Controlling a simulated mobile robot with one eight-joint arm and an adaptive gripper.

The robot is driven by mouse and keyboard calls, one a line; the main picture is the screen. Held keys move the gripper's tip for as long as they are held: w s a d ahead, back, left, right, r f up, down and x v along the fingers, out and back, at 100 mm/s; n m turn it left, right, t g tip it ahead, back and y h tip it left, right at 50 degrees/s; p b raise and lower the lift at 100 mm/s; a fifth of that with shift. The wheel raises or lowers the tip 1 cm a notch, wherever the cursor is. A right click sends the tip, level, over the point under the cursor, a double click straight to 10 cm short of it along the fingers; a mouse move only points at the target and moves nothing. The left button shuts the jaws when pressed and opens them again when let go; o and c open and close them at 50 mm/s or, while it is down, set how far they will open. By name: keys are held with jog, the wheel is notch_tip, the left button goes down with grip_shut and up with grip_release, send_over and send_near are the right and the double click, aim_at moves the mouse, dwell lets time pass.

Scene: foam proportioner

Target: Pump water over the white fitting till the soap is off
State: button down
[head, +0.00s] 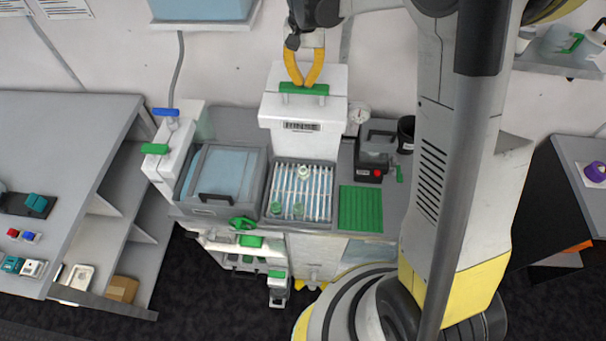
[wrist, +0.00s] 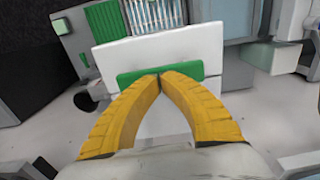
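My gripper (head: 303,84) has yellow fingers whose tips meet at the green handle (head: 317,90) on top of the white pump box (head: 288,110). In the wrist view my gripper (wrist: 160,75) points at the middle of the green handle (wrist: 130,78), with no gap visible between the tips. I see nothing held between them; whether they touch the handle is unclear. In front of the box is a slatted rack (head: 326,215). A small pale fitting (head: 303,173) stands on its back part, and two pale green pieces (head: 276,208) stand near its front. Soap cannot be made out.
A lidded grey basin (head: 222,172) stands left of the rack, beside a white unit with a green handle (head: 155,149). A green ribbed mat (head: 360,208) lies right of the rack. A dark device with a red button (head: 370,168) and a gauge (head: 359,113) stand behind it.

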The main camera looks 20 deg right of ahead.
aim_at(304, 86)
jog(key=shift+f+b, duration=1.55)
jog(key=shift+f, duration=0.7)
jog(key=shift+r, duration=0.1)
jog(key=shift+r+p, duration=1.85)
jog(key=shift+r, duration=1.55)
jog(key=shift+r, duration=0.1)
notch_tip(304, 86, up, 6)
jog(key=p, duration=0.3)
